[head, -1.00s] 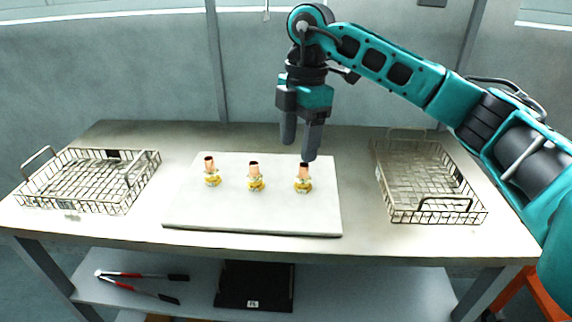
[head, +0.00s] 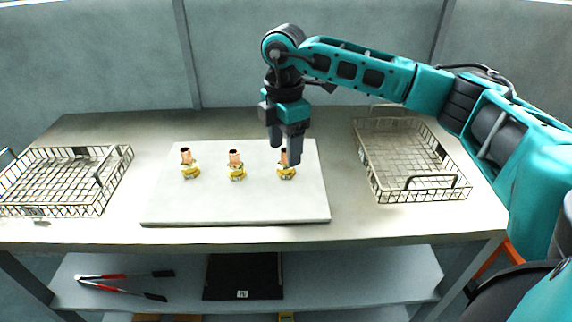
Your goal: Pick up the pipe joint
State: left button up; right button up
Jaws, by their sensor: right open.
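Three pipe joints with copper-coloured tops and yellow bases stand upright in a row on a white board (head: 240,207): a left one (head: 189,165), a middle one (head: 236,166) and a right one (head: 286,172). My right gripper (head: 286,155) is open and points down at the right pipe joint. Its fingers overlap the top of that joint in the picture and hide part of it. I cannot tell whether they touch it. My left gripper is not in view.
A wire basket (head: 65,207) stands at the table's left end and another wire basket (head: 424,194) at the right. The grey table (head: 400,222) is clear around the board. A lower shelf holds red-handled tools (head: 122,290) and a black flat item (head: 243,277).

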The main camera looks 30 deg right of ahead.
aim_at(284, 171)
notch_tip(284, 171, down, 3)
jog(key=shift+s+d+f, duration=0.1)
jog(key=shift+f, duration=0.1)
grip_shut()
dwell(0.6)
